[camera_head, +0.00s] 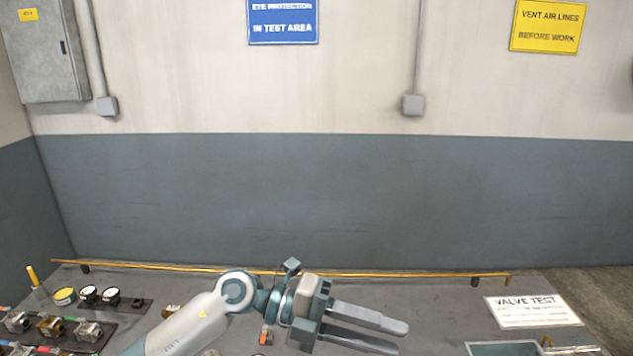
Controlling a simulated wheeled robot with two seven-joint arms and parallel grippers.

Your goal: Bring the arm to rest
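My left arm (190,325) comes in from the lower left and reaches over the grey bench. My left gripper (400,338) points right, with its two fingers apart and nothing seen between them. It is over the front middle of the bench; its height above the top is hard to judge. My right arm and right gripper are not in view.
The grey bench (430,288) has a brass rail (390,275) along its back. Valve blocks (50,326) and round gauges (110,295) stand at the left. A "VALVE TEST" card (531,312) and a green-grey tray (503,348) are at the right. A wall rises behind.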

